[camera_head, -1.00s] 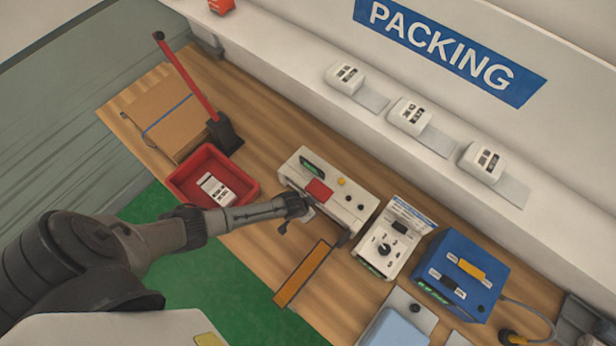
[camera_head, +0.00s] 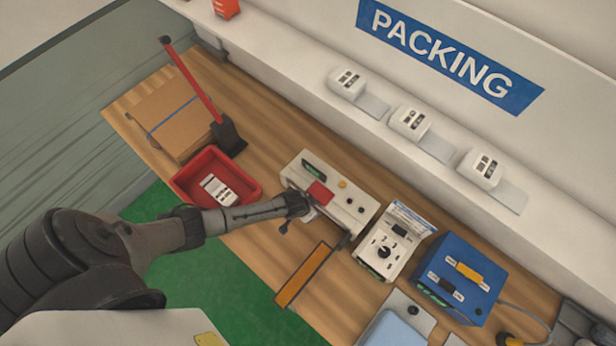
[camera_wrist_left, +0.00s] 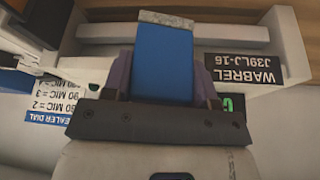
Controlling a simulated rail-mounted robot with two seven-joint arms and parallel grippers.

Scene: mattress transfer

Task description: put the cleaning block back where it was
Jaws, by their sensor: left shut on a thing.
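In the left wrist view, a blue block (camera_wrist_left: 165,60) with a grey end strip sits between the purple fingers of my left gripper (camera_wrist_left: 165,78). The fingers are shut on it, and its grey end points away from the gripper. In the head view, my left gripper (camera_head: 298,204) is at the front side of a white machine (camera_head: 342,200) with a red square on top; the block is hidden or too small to make out there. Whether the block touches the machine cannot be told. My right gripper is not in view.
A red bin (camera_head: 252,190) holding a white item stands left of the machine. Beyond it are a red-handled lever tool (camera_head: 228,140) and a cardboard box (camera_head: 170,118). A white dial box (camera_head: 374,250) and a blue box (camera_head: 440,292) stand to the right. An orange-brown strip (camera_head: 303,275) lies in front.

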